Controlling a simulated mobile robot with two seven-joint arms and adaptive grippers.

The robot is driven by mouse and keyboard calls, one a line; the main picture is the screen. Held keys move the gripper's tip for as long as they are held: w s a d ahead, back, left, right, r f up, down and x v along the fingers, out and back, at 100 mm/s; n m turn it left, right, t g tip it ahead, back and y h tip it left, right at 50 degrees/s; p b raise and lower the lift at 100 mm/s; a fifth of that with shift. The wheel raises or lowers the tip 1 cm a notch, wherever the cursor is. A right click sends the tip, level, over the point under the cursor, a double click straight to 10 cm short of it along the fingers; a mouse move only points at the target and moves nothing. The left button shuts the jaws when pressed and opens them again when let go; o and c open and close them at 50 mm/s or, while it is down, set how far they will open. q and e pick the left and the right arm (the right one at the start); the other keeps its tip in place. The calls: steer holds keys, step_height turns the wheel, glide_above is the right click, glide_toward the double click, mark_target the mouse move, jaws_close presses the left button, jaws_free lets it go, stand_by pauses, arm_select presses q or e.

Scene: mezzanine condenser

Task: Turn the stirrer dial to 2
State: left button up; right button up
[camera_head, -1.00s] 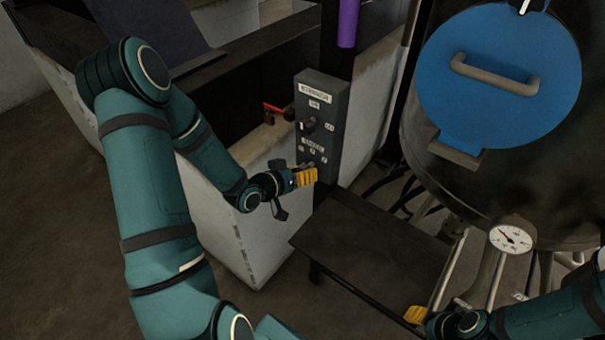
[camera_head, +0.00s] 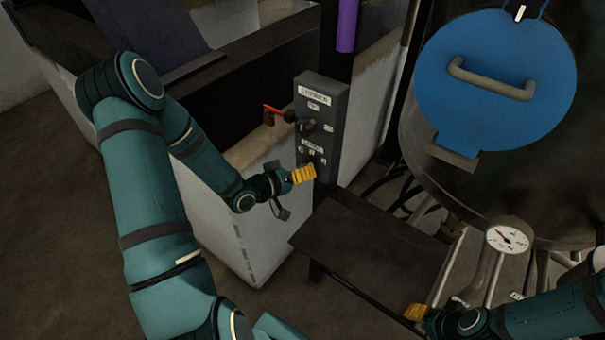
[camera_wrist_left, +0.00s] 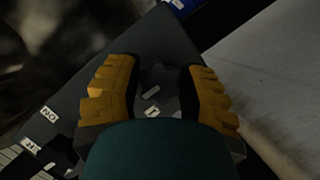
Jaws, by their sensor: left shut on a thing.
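The grey stirrer control box (camera_head: 335,110) is mounted on a dark post in the head view, with a white title label at its top. The lower dial with numbered labels sits low on its face. I cannot tell which number the dial points at. My right gripper (camera_head: 415,312) is low on the right, partly seen.
A dark flat shelf (camera_head: 365,250) lies below the box. A vessel with a blue lid (camera_head: 490,120) and a gauge (camera_head: 508,239) stand to the right.

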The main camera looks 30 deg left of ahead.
arm_select(q)
steer(key=shift+w+r, duration=0.1)
steer(key=shift+r, duration=0.05)
steer(key=o, duration=1.2)
steer(key=v, duration=1.2)
